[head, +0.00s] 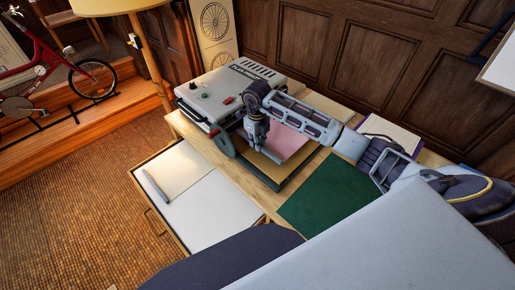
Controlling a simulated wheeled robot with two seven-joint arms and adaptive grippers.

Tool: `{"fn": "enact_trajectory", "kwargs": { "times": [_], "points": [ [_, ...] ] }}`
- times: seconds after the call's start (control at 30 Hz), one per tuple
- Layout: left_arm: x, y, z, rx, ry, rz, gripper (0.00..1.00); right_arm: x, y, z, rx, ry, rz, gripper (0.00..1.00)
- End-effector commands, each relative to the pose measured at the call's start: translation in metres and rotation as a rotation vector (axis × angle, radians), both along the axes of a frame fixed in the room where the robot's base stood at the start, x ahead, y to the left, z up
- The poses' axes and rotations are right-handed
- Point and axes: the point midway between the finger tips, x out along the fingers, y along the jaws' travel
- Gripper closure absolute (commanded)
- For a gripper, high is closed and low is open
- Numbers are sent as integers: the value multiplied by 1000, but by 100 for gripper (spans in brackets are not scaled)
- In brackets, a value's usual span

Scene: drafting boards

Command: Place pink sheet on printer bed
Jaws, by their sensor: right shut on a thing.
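The pink sheet (285,147) is at the front of the grey printer, over the tan printer bed (257,164) with its dark frame. My right gripper (257,145) points down at the left edge of the sheet and is shut on it. My right arm reaches in from the right and hides the far part of the sheet. I cannot tell whether the sheet touches the bed or hangs just above it. My left gripper is not in view.
The printer body (228,92) stands behind the bed on a wooden table. A green mat (325,195) lies to the right. An open drawer (205,215) with pale sheets and a grey rod-like thing sticks out at the front left. A lamp post (150,65) stands behind the table.

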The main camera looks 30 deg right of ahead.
Motion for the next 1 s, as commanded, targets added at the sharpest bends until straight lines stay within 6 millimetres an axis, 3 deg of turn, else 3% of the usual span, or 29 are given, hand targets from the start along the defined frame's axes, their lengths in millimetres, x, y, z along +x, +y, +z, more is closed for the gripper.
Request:
{"fn": "enact_trajectory", "kwargs": {
  "times": [0.17,0.5,0.77,0.8,0.93,1.0],
  "points": [
    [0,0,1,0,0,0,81,0,0,-4,0,1,0,100],
    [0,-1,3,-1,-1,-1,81,0,0,-35,0,0,0,100],
    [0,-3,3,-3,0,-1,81,0,0,-37,0,0,1,100],
    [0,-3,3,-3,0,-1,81,0,0,-38,0,0,1,84],
    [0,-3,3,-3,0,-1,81,0,0,-37,0,0,0,68],
    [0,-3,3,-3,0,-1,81,0,0,-37,-1,0,0,65]
  ]
}}
